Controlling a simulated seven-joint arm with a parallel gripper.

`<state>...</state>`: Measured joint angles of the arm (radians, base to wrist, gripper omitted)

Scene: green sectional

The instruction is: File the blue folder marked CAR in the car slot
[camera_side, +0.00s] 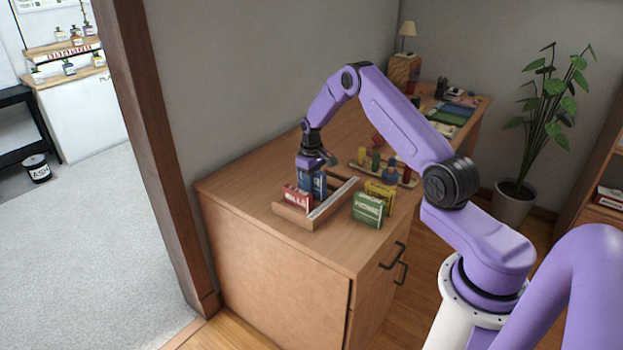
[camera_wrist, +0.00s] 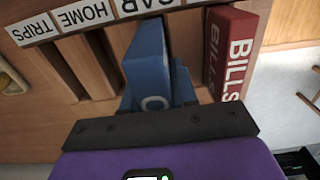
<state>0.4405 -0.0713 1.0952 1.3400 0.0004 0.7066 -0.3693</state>
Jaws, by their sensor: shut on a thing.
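The blue folder (camera_side: 319,184) is upright in my gripper (camera_side: 311,172), at the sorter on the desk. In the wrist view the blue folder (camera_wrist: 147,58) lines up with the slot behind the CAR label (camera_wrist: 145,5), left of the red BILLS folder (camera_wrist: 232,48). My gripper is shut on the folder. Its lower edge is hidden, so I cannot tell whether it touches the sorter floor. The wooden sorter (camera_side: 293,217) has a white label strip (camera_side: 334,198) along its front. The HOME and TRIPS slots look empty.
A green folder (camera_side: 368,210) and a yellow folder (camera_side: 380,190) stand on the desk right of the sorter. Behind them is a wooden tray with several coloured pieces (camera_side: 376,160). The desk's near left top (camera_side: 245,190) is clear.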

